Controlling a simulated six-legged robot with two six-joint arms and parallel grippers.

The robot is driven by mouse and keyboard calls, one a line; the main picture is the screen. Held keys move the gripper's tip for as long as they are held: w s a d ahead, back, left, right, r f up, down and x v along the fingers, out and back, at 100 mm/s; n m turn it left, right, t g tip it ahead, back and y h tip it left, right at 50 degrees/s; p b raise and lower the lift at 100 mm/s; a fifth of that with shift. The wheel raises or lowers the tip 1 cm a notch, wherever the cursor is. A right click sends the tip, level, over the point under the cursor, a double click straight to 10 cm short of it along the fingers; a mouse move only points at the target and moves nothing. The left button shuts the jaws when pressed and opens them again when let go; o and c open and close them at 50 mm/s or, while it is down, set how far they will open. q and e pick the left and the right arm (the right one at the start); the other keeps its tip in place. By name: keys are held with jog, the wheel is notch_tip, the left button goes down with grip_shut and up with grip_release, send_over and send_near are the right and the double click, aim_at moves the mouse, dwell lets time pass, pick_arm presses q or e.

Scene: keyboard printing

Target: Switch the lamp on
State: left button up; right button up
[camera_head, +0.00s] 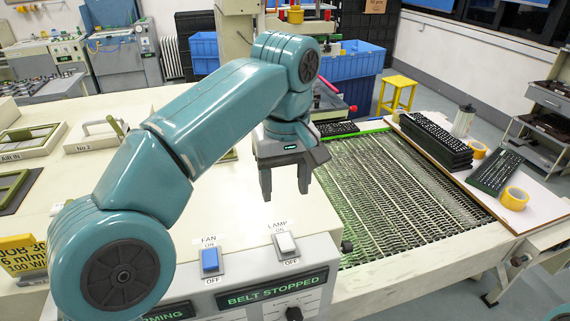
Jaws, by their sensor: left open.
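The lamp switch (286,243) is a white rocker on a grey plate, labelled LAMP with ON above and OFF below, on the front control panel. Which way it is tipped is hard to tell. My left gripper (285,184) points down above and behind the lamp switch, open and empty, apart from it. My left arm comes in from the left and covers part of the machine behind. My right gripper is not in view.
A blue FAN switch (210,261) sits left of the lamp switch. A display (272,290) below reads BELT STOPPED. A mesh conveyor belt (390,190) lies to the right, with stacked black keyboards (436,139) and yellow tape rolls (514,198) on a board beside it.

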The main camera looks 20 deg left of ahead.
pick_arm(q)
jog(key=shift+r, duration=1.7)
jog(key=shift+s, duration=0.1)
